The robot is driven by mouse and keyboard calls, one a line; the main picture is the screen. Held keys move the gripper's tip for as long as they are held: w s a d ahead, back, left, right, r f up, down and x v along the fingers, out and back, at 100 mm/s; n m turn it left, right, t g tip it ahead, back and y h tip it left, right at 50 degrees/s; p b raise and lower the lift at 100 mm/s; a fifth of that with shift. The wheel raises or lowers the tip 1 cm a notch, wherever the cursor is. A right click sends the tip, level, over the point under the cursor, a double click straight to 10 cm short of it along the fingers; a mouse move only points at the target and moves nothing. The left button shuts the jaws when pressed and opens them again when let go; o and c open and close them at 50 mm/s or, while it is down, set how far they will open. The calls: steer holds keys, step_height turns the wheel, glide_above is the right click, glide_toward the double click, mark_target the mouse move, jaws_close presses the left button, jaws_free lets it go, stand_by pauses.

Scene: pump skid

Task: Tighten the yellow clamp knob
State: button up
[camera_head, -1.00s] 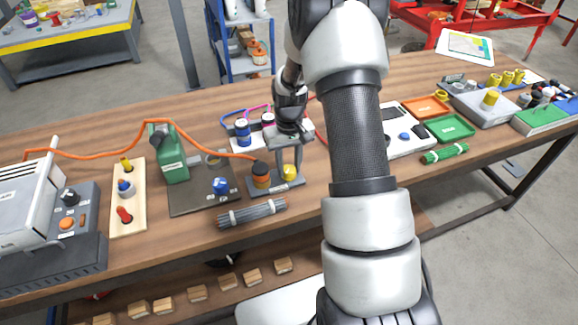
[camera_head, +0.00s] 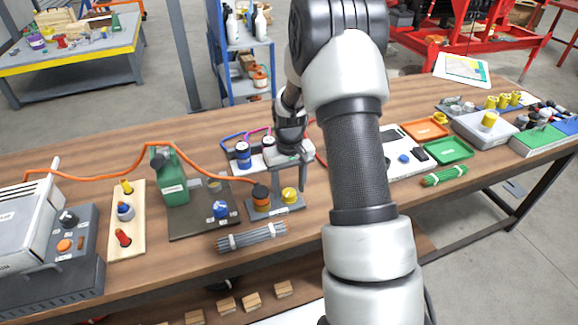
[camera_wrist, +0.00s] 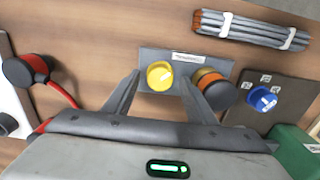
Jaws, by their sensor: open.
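The yellow clamp knob (camera_head: 289,195) is a round cap on a small grey plate (camera_head: 276,209) on the wooden bench. In the wrist view the knob (camera_wrist: 160,76) shows between the two fingertips of my gripper (camera_wrist: 160,80), with a gap on each side. The grey plate (camera_wrist: 180,58) bears a white label there. My gripper (camera_head: 290,176) is open and empty, reaching down over the knob. One finger stands just right of the knob in the head view. How far the fingertips reach down beside the knob is hard to tell.
An orange-and-black knob (camera_head: 261,197) stands close left of the yellow knob; it also shows beside the right finger in the wrist view (camera_wrist: 214,88). A blue knob (camera_head: 221,209) is further left. A grey rod bundle (camera_head: 251,237) lies in front. An orange cable (camera_head: 120,158) runs behind.

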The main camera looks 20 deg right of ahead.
step_height(320, 180, up, 16)
steer(key=p, duration=0.1)
steer(key=shift+r, duration=0.25)
step_height(320, 180, up, 7)
steer(key=p, duration=0.2)
glide_above(289, 192)
steer(key=s+a, duration=0.2)
steer(key=s, duration=0.1)
steer(key=s+a+r+t+p, duration=0.2)
steer(key=s+r, duration=0.4)
steer(key=r, duration=0.2)
steer(key=s+a+r+t+p, duration=0.1)
steer(key=s+a+r+p, duration=0.1)
steer(key=s+r, duration=0.2)
steer(key=s+a+r+t+p, duration=0.2)
steer(key=s+r, duration=0.1)
steer(key=s, duration=0.8)
steer(key=shift+a+r, duration=0.15)
steer(key=shift+r, duration=0.2)
steer(key=shift+s+t, duration=0.3)
steer(key=shift+s, duration=0.1)
steer(key=shift+c, duration=0.6)
steer(key=shift+s+a+f, duration=0.1)
steer(key=shift+s, duration=0.05)
steer(key=c, duration=0.4)
steer(key=shift+s+f, duration=0.1)
steer(key=shift+s, duration=0.1)
